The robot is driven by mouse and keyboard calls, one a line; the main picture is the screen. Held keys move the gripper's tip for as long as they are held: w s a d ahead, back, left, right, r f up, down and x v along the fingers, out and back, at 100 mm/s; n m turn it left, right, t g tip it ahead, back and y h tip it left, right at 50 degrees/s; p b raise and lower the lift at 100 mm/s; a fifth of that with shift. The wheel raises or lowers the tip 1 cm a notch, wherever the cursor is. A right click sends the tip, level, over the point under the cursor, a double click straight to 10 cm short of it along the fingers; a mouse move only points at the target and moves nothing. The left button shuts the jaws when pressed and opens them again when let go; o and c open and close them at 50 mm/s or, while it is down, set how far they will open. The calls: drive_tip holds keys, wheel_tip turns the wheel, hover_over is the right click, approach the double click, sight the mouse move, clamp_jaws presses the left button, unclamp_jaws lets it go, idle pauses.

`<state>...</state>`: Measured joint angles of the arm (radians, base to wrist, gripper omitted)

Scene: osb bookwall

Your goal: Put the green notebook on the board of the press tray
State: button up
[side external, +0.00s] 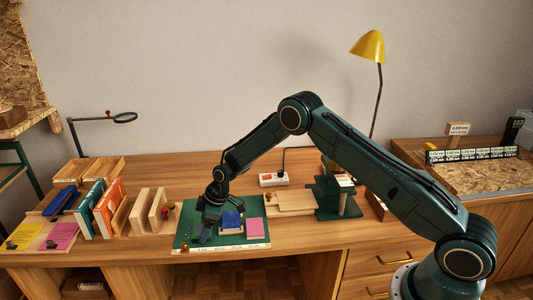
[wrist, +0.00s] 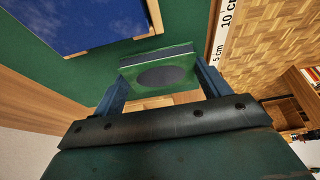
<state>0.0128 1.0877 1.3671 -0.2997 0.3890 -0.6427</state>
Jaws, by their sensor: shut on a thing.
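My gripper (side external: 203,229) is over the left part of the green mat, low near its surface. In the wrist view my gripper (wrist: 160,82) has its two blue fingers on either side of the green notebook (wrist: 140,90), which has a dark oval label and a dark edge strip. It is shut on the notebook. In the side view I cannot make the notebook out clearly against the mat and gripper. The press tray's pale wooden board (side external: 297,201) lies to the right of the mat, beside the dark green press (side external: 335,196); its top looks bare.
A blue book (side external: 231,219) and a pink notebook (side external: 254,229) lie on the cutting mat (side external: 217,247), right of my gripper. Wooden dividers and upright books (side external: 108,204) stand to the left. A power strip (side external: 274,180) and yellow lamp (side external: 369,47) are behind.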

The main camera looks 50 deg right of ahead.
drive_tip(key=o, duration=1.1)
drive_tip(key=shift+c, duration=0.2)
drive_tip(key=v, duration=1.2)
drive_tip(key=shift+r, duration=0.15)
